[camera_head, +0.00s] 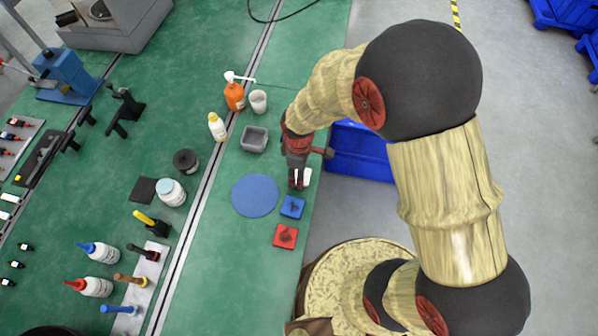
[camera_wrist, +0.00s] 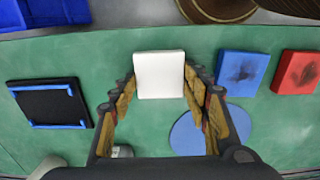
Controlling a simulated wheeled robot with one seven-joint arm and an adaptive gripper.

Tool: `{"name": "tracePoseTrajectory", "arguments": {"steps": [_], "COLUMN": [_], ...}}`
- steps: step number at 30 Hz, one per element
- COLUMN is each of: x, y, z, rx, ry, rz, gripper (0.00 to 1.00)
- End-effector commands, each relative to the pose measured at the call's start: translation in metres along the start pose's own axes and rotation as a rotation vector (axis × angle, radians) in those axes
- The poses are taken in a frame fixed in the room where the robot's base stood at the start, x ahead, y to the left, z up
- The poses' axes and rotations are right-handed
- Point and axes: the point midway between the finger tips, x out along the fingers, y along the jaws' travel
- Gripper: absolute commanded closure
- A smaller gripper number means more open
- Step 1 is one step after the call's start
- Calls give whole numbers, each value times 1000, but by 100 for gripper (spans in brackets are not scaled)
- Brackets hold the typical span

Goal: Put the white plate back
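The white plate (camera_wrist: 160,75) is a small square block that seems to lie flat on the green bench. In the wrist view it sits between my fingertips, with one finger beside each side edge. My gripper (camera_wrist: 160,80) looks open, with a narrow gap at the plate's sides; whether either finger touches it is unclear. In the head view my gripper (camera_head: 297,180) points down near the bench's right edge, and the white plate (camera_head: 307,177) shows only partly beside the fingers. A black square holder with blue edge strips (camera_wrist: 50,103) lies left of the plate in the wrist view.
A blue plate (camera_head: 292,207) and a red plate (camera_head: 286,236) lie near the gripper. A round blue mat (camera_head: 255,195) lies beside them. A grey bin (camera_head: 254,139), a white cup (camera_head: 258,102) and an orange bottle (camera_head: 234,96) stand farther back. A blue crate (camera_head: 358,155) is beyond the bench edge.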

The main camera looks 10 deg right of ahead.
Motion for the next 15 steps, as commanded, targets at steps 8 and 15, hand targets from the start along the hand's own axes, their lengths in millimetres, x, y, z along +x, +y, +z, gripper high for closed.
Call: {"name": "tracePoseTrajectory", "arguments": {"steps": [8,15], "x": [0,0], "y": [0,0], "z": [0,0], "rx": [0,0], "ry": [0,0], "rz": [0,0], "gripper": [37,36]}}
